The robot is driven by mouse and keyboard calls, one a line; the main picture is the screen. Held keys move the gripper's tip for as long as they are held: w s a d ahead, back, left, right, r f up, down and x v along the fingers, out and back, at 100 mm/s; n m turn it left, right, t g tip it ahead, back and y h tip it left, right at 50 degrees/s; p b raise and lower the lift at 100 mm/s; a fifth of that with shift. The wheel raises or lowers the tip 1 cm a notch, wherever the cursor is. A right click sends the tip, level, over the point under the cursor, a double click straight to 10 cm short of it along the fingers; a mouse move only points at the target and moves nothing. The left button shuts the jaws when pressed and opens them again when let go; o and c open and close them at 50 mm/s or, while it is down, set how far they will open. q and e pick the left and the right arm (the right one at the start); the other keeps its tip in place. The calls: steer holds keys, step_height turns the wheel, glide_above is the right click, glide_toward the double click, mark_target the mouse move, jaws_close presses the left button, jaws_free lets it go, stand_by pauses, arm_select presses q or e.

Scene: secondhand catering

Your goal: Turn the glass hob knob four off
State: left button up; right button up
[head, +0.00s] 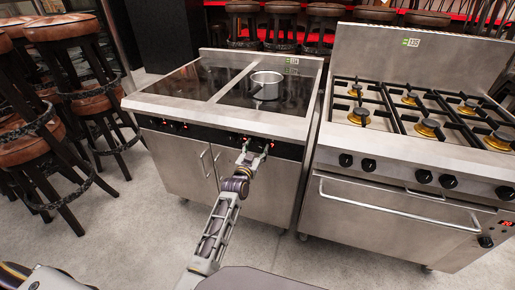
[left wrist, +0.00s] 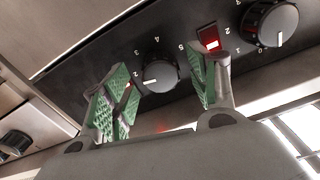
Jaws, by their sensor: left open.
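The glass hob (head: 205,116) is a steel unit with black glass panels and a dark front knob strip. My left gripper (head: 255,148) is at the right part of that strip. In the left wrist view its green-padded fingers are open, one on each side of a dark round knob (left wrist: 162,75). Contact with the knob cannot be told. White numbers surround the knob, and its white mark points to the lower left. A second knob (left wrist: 271,24) sits to the right, with a lit red indicator (left wrist: 209,38) between them. Which knob is number four cannot be told.
A steel pot (head: 266,86) stands on the right glass panel. A gas range (head: 405,165) with several burners stands close on the right. Bar stools (head: 75,75) crowd the left. The floor (head: 130,215) in front of the hob is clear.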

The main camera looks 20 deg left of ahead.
arm_select(q)
steer(key=shift+w, duration=0.75)
steer(key=shift+c, duration=0.2)
steer(key=c, duration=1)
